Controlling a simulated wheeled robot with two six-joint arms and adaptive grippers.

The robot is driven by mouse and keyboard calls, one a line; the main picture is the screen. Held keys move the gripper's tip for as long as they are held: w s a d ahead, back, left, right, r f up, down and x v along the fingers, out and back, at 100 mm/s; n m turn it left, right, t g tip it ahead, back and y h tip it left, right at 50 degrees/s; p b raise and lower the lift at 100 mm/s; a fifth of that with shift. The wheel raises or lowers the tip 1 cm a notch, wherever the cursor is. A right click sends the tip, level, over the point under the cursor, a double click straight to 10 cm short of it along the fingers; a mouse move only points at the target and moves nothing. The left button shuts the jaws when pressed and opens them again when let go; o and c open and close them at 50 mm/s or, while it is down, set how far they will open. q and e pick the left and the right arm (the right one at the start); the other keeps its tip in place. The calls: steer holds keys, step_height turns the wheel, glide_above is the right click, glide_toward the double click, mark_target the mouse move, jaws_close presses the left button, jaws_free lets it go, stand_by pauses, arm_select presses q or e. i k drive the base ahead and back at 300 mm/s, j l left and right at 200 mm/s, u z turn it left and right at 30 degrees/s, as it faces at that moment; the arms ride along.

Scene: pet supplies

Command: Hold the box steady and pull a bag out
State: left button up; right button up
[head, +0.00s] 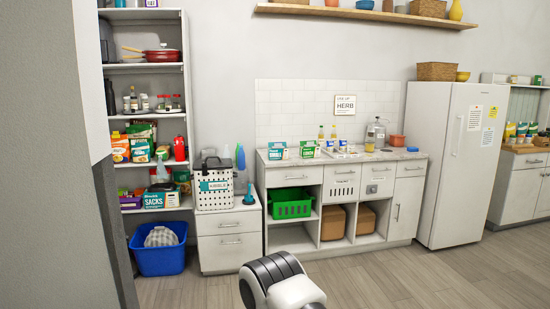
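A green and white box labelled SACKS (160,198) stands on a low shelf of the tall white shelf unit at left, far from me. No bag is clearly seen sticking out of it. Several colourful packs (130,143) stand one shelf higher; I cannot tell if they are bags of the task. Smaller green and white boxes stand on the counter, one at its left end (277,150) and another beside it (308,149). Part of my own arm shows at the bottom middle. Neither gripper is in view.
A blue bin (159,258) stands on the floor below the shelf unit (150,68). A white perforated basket (215,188) sits on a low cabinet (230,248). The counter (400,155) and fridge (459,165) stand further right. The wooden floor (390,285) ahead is clear.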

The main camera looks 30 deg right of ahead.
mark_target(311, 152)
steer(key=z, duration=1.35)
steer(key=i+l+z, duration=0.25)
steer(key=i, duration=0.15)
steer(key=i+l+z, duration=0.25)
steer(key=i, duration=1.3)
steer(key=i+z, duration=0.25)
steer(key=i, duration=1.3)
